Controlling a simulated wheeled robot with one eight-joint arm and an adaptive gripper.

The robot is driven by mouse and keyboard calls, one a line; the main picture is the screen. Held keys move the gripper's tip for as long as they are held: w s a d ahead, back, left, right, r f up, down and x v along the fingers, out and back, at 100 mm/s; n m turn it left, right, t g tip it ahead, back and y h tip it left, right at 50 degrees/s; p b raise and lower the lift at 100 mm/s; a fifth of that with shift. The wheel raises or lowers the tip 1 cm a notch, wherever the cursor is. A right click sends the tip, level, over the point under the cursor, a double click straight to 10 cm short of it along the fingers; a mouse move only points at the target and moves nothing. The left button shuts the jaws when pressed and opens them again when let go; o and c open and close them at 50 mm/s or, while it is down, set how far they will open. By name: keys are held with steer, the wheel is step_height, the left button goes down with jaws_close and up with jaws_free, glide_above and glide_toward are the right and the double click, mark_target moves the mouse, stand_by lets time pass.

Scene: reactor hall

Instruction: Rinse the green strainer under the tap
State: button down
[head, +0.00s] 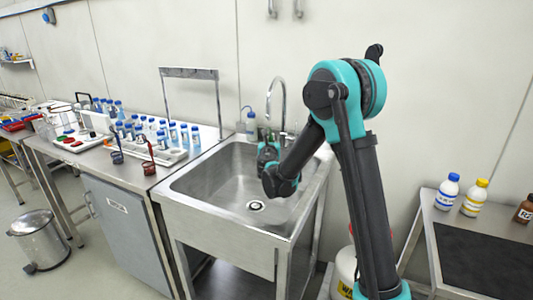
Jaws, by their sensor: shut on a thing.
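The tap (276,79) is a tall curved metal spout at the back right of the steel sink (205,180). My arm reaches over the right side of the basin. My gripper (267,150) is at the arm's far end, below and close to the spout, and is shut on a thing. My own wrist hides most of the fingers and what they hold. The green strainer cannot be made out; no green one shows on the bench beside the blue and red strainers. I cannot tell whether water runs.
A blue strainer (117,156) and a red strainer (148,167) stand at the bench edge left of the sink, before several blue-capped bottles. A wash bottle (251,125) stands behind the basin. A side table (440,217) with bottles is at right. The basin's left is clear.

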steer(key=shift+a, duration=0.15)
steer(key=shift+w+a, duration=0.15)
steer(key=shift+a, duration=0.25)
steer(key=shift+d, duration=0.2)
steer(key=shift+d, duration=0.4)
steer(key=shift+s, duration=0.2)
steer(key=s+a, duration=0.2)
steer(key=s, duration=0.5)
steer(key=shift+s+a, duration=0.15)
steer(key=shift+s, duration=0.15)
stand_by(1.4)
steer(key=s+a+r, duration=0.1)
steer(key=s+r, duration=0.3)
steer(key=shift+s+a, duration=0.25)
steer(key=shift+s, duration=0.15)
stand_by(0.5)
